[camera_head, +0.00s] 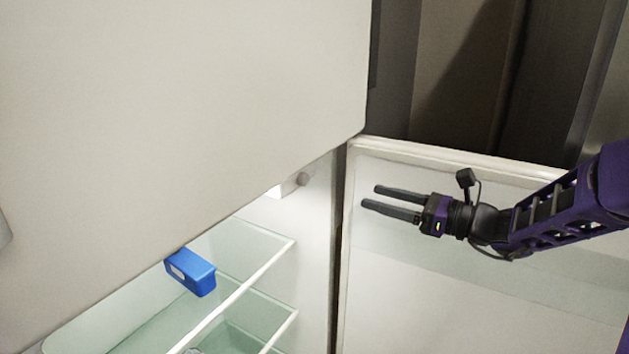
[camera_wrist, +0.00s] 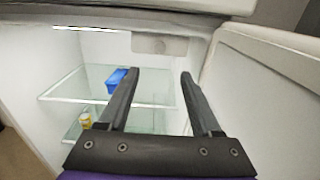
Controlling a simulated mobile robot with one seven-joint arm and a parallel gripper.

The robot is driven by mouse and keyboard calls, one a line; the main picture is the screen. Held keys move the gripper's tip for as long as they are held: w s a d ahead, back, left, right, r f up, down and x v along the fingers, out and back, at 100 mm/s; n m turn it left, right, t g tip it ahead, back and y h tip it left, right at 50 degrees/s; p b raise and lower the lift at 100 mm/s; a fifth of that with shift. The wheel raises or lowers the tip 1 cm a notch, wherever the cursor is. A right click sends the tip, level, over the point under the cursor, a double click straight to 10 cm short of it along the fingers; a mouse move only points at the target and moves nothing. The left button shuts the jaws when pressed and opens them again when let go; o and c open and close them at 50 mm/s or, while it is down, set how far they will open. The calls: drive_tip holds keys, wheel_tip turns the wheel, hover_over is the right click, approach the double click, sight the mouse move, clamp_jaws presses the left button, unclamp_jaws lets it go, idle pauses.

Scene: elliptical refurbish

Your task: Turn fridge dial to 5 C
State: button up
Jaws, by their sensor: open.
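The fridge dial (camera_head: 303,179) is a small round grey knob on a pale housing at the upper right inside the fridge. In the wrist view the housing (camera_wrist: 160,44) shows ahead of and above my fingers, and the dial's markings are too small to read. My gripper (camera_head: 369,197) is open and empty, in front of the opened fridge door's inner face. It is to the right of the dial, apart from it. In the wrist view the two fingers (camera_wrist: 168,72) point into the fridge.
A blue box (camera_head: 191,272) sits on a glass shelf (camera_head: 262,262); a yellow-labelled item (camera_wrist: 86,121) is lower down. The opened fridge door (camera_head: 480,290) stands at the right. A large closed white upper door (camera_head: 180,100) overhangs the compartment.

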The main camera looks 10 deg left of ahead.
sight(306, 179)
drive_tip(key=b+x, duration=0.1)
drive_tip(key=x, duration=1.4)
drive_tip(key=shift+w, duration=0.1)
drive_tip(key=shift+c, duration=0.2)
clamp_jaws()
